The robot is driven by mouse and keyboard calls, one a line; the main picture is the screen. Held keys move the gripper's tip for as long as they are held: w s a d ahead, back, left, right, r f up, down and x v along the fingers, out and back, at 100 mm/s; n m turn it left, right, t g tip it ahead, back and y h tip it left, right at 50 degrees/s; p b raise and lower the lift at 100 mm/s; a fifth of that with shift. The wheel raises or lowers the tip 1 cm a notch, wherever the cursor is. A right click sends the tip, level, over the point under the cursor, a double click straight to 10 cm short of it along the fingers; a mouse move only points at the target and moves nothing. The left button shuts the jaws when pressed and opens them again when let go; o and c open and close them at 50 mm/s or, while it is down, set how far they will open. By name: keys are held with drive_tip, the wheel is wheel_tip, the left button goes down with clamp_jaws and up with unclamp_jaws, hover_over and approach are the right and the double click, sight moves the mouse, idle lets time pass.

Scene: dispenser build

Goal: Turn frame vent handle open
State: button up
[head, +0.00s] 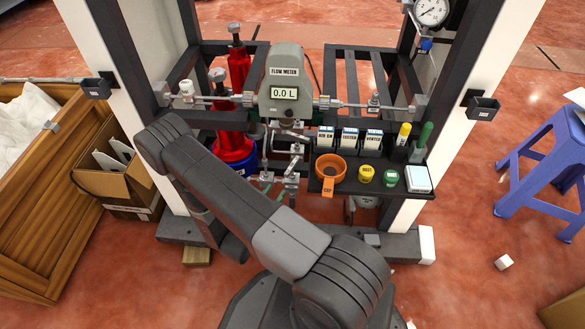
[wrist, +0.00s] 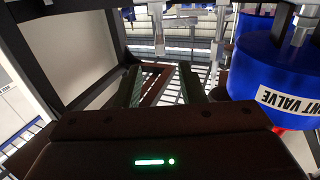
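I cannot clearly pick out the frame vent handle. In the wrist view a blue cylinder (wrist: 270,75) with an upside-down label ending "NT VALVE" stands at the right. Metal fittings (wrist: 157,25) hang at the top middle. My gripper (wrist: 162,80) shows in the wrist view with its two fingers apart and nothing seen between them. It is left of the blue cylinder.
A dark shelf (head: 345,182) right of the valves holds small boxes, an orange cup and jars. Black and white frame posts stand on both sides. A carton (head: 118,185) and wooden crate are at left, a blue stool (head: 545,150) at right.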

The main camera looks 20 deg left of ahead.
drive_tip(key=b, duration=0.2)
approach(298, 157)
drive_tip(key=w, duration=0.2)
drive_tip(key=w+f, duration=0.1)
drive_tip(key=w, duration=0.1)
drive_tip(key=shift+w+d, duration=0.15)
drive_tip(key=shift+w, duration=0.25)
drive_tip(key=shift+f, duration=0.1)
clamp_jaws()
